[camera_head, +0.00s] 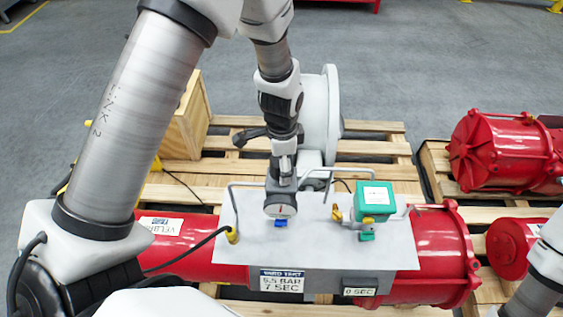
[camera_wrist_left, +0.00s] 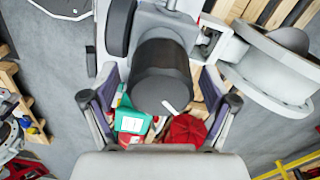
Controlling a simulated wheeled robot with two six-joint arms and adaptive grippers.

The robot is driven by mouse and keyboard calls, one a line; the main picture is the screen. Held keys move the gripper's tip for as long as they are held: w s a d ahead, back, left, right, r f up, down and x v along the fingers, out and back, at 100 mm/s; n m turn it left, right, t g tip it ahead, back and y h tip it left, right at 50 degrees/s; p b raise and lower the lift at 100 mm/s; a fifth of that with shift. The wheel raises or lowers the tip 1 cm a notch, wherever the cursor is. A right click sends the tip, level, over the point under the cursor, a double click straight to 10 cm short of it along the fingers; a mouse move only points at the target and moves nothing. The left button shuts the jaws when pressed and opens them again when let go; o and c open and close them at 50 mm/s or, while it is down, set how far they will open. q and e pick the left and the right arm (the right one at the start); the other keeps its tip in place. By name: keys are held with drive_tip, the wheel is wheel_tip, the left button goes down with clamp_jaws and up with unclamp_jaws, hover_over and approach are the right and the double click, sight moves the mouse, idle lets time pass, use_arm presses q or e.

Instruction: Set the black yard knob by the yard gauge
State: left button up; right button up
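The black yard knob (camera_wrist_left: 162,72) fills the middle of the left wrist view, a dark cylinder with a white pointer mark on its near end. My left gripper (camera_wrist_left: 159,88) has its two fingers apart, one on each side of the knob, with a visible gap on both sides. In the head view my left gripper (camera_head: 275,137) hangs just above and behind the small round yard gauge (camera_head: 280,206), and it hides the knob. The gauge's reading is too small to tell. A sign (camera_head: 282,280) reads "YARD TEST 5.5 BAR 7 SEC". My right gripper is out of view.
The grey panel (camera_head: 235,262) sits on a red actuator (camera_head: 440,245) over wooden pallets. A green box (camera_head: 373,198) and thin pipes stand right of the gauge. A small display (camera_head: 360,291) reads "0 SEC". A large white flanged body (camera_head: 325,110) stands behind my gripper.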

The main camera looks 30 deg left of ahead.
use_arm(q)
wheel_tip(320, 180, up, 12)
idle(0.5)
idle(0.3)
